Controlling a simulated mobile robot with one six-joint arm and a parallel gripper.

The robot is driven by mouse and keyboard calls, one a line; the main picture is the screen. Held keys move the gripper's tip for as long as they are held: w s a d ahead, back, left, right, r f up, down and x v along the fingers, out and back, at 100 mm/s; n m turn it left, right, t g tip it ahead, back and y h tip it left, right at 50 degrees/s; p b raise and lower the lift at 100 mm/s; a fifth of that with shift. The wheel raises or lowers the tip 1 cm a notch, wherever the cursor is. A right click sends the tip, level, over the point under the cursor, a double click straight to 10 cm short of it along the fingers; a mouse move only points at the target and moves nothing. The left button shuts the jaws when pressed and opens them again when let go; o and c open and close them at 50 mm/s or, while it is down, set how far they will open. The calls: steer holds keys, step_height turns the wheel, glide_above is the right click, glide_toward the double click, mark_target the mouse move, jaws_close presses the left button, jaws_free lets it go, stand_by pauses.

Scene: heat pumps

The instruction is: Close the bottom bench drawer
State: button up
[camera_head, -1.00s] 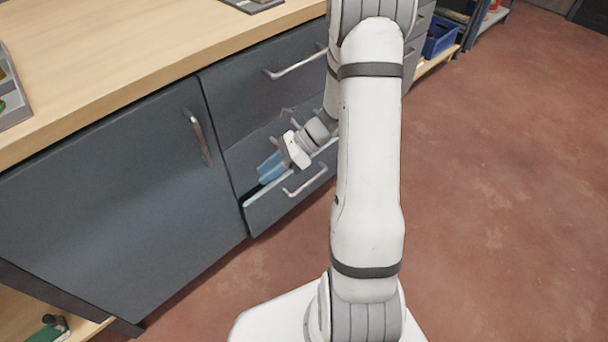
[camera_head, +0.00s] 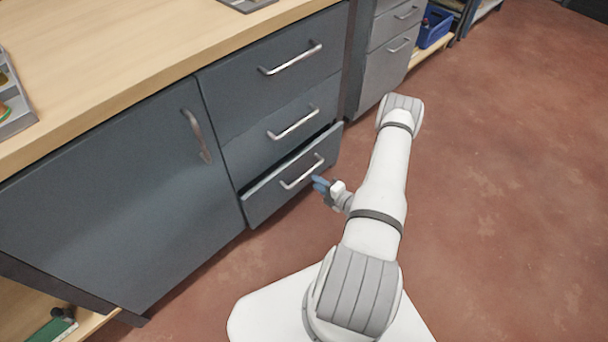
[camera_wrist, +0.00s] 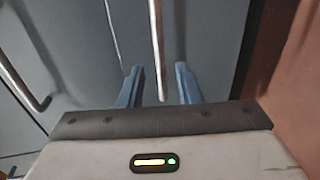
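The bottom bench drawer (camera_head: 296,189) is the lowest of three grey drawers in the bench. It stands slightly open, with a dark gap along its top edge. Its metal bar handle (camera_head: 302,172) is on the front. I cannot tell whether a finger touches the handle or the drawer front.
The middle drawer (camera_head: 270,144) and top drawer (camera_head: 250,92) look shut. A grey cupboard door (camera_head: 110,205) is on the left. The wooden worktop (camera_head: 110,60) is above. A blue crate (camera_head: 434,28) stands on a shelf at the back. The red floor (camera_head: 500,190) to the right is clear.

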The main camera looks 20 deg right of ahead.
mark_target(305, 174)
steer(key=b+x, duration=0.1)
steer(key=x, duration=0.6)
steer(key=shift+w+b, duration=0.2)
steer(key=shift+b, duration=0.1)
jaws_close()
